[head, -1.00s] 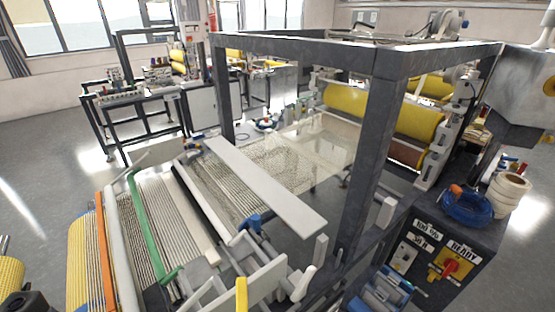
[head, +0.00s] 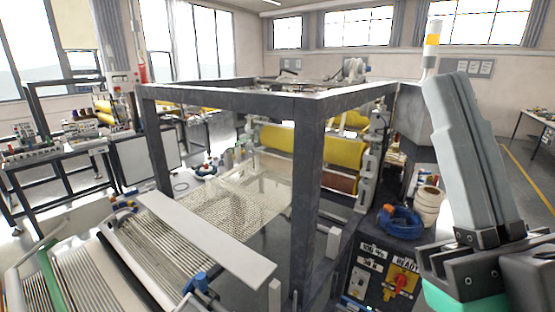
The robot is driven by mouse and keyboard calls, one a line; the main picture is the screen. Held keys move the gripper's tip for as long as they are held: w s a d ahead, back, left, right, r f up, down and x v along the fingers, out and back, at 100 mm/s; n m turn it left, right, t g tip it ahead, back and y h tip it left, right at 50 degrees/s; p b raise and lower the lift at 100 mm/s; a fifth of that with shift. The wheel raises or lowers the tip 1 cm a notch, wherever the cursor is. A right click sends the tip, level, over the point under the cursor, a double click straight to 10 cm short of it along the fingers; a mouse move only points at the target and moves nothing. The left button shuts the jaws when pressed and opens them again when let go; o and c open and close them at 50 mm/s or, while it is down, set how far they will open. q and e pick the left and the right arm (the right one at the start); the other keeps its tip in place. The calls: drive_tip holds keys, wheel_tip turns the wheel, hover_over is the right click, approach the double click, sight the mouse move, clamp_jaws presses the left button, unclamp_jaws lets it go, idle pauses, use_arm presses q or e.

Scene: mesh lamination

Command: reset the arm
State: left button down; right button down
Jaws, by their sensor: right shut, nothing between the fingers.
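My right gripper (head: 449,86) stands at the right of the head view, close to the camera. Its long grey fingers point up and lie together, with nothing between them. Its dark mount and a green part show below, at the lower right edge. It appears in front of the far wall and to the right of the machine's dark frame (head: 307,190). It holds nothing and shows no contact with anything. My left gripper is not in view.
The lamination machine fills the middle, with a yellow roll (head: 312,147), mesh (head: 235,205) and a white board (head: 205,238). Open floor lies at far right.

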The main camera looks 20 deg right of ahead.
drive_tip(key=w+a+r+m+g+y+p, duration=0.1)
drive_tip(key=w+r+m+g+y+p, duration=0.1)
drive_tip(key=r+p, duration=2.3)
drive_tip(key=w+m+p, duration=0.1)
drive_tip(key=p, duration=0.1)
drive_tip(key=shift+a+y+p, duration=0.15)
drive_tip(key=shift+y+p, duration=0.15)
drive_tip(key=shift+p, duration=0.05)
